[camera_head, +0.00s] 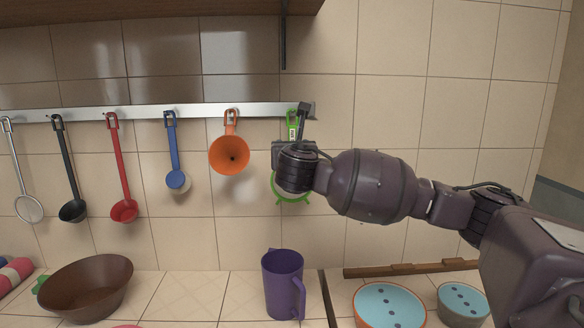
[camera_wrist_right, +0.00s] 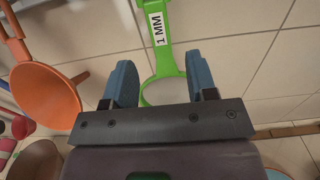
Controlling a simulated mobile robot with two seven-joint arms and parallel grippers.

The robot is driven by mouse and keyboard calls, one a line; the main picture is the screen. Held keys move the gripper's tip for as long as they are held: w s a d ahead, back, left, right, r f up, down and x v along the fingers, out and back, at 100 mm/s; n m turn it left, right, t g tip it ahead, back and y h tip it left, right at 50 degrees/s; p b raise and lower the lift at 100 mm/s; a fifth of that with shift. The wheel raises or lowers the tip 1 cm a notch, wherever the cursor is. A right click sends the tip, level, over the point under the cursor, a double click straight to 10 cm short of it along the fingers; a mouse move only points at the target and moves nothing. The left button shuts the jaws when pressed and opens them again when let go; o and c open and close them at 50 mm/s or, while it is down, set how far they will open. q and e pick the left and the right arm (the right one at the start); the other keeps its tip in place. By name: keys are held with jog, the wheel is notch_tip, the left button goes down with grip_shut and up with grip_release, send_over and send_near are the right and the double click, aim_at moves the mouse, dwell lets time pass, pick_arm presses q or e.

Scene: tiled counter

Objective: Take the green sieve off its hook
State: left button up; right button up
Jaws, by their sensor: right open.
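The green sieve (camera_head: 291,116) hangs at the right end of the metal rail, with its handle up and its round rim below. In the head view my right gripper (camera_head: 303,112) and wrist cover its middle. In the right wrist view the sieve's handle (camera_wrist_right: 168,46) carries a white "1 MM" label, and its neck and rim appear between my two blue finger pads. My right gripper (camera_wrist_right: 161,82) is open, with gaps on both sides of the sieve. The hook itself is hard to make out behind the gripper. My left gripper is out of view.
An orange funnel (camera_head: 230,154) hangs just left of the sieve, then a blue ladle (camera_head: 174,150), with more utensils farther left. A purple jug (camera_head: 283,285) and a brown bowl (camera_head: 87,288) stand on the counter below. A wooden shelf (camera_head: 160,8) overhangs above the rail.

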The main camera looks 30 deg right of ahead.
jog(key=x, duration=0.4)
jog(key=shift+w+d+f, duration=0.2)
jog(key=shift+d, duration=0.05)
jog(key=shift+w+d, duration=0.2)
jog(key=shift+w, duration=0.05)
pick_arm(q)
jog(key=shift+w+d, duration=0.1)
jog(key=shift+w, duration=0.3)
pick_arm(e)
jog(key=shift+w+r, duration=0.1)
